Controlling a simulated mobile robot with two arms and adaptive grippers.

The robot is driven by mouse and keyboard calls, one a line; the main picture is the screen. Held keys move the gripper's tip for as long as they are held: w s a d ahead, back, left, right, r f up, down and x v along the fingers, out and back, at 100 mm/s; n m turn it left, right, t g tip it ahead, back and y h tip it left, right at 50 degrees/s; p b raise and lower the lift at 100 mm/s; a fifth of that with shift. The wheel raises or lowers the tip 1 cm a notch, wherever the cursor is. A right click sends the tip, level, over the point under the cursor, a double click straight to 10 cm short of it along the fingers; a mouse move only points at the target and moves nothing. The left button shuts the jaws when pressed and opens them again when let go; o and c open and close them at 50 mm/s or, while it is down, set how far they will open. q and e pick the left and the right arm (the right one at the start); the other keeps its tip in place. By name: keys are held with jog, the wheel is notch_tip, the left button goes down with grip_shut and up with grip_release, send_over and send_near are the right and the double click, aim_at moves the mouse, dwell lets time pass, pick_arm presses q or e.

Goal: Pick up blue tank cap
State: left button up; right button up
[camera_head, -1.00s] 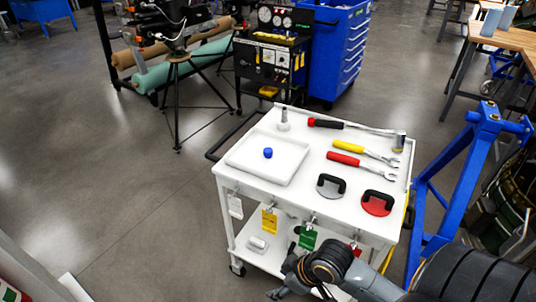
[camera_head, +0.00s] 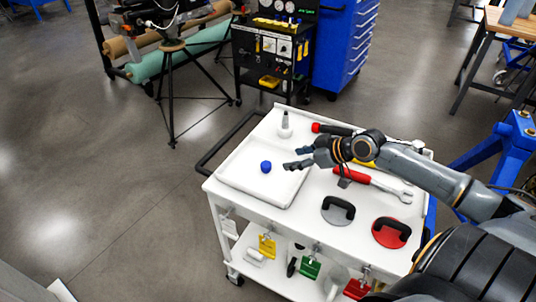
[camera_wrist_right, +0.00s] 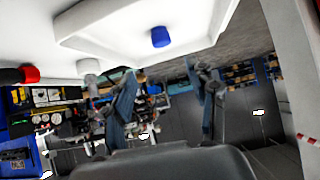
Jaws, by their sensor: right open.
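The blue tank cap (camera_head: 266,167) sits in the white tray (camera_head: 232,184) on the cart top. It also shows in the right wrist view (camera_wrist_right: 161,37), with the tray (camera_wrist_right: 110,12) around it. My right gripper (camera_head: 297,158) is open and empty, above the tray's right edge, just to the right of the cap and apart from it. In the right wrist view its fingers (camera_wrist_right: 165,105) show spread apart below the cap. My left gripper is not in view.
A white bottle (camera_head: 285,125) stands behind the tray. A red-handled wrench (camera_head: 372,183), a grey suction cup (camera_head: 338,210) and a red suction cup (camera_head: 390,232) lie to the right. My right arm covers part of the tools. A dark cart handle (camera_head: 215,150) is at the left.

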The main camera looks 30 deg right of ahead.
aim_at(267, 164)
jog(key=shift+w+a+f, duration=0.2)
jog(key=shift+w+a, duration=0.2)
jog(key=shift+w, duration=0.1)
jog(key=shift+w+a+f, duration=0.15)
jog(key=shift+w+a, duration=0.25)
jog(key=shift+w, duration=0.05)
jog(key=x, duration=0.2)
jog(key=shift+w+f, duration=0.3)
jog(key=x, duration=0.3)
jog(key=shift+p, duration=0.3)
jog(key=shift+w+a+f, duration=0.1)
jog(key=shift+w+f, duration=0.1)
jog(key=p+x, duration=0.1)
jog(key=x, duration=0.2)
jog(key=shift+w+f, duration=0.1)
jog(key=shift+f, duration=0.2)
jog(key=shift+w+a+f, duration=0.15)
jog(key=shift+w+f, duration=0.15)
jog(key=shift+w, duration=0.05)
jog(key=c, duration=0.9)
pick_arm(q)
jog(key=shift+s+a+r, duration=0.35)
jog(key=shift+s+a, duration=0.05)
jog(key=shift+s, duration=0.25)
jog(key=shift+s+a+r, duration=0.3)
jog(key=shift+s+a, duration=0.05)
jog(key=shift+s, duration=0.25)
pick_arm(e)
jog(key=shift+c, duration=0.4)
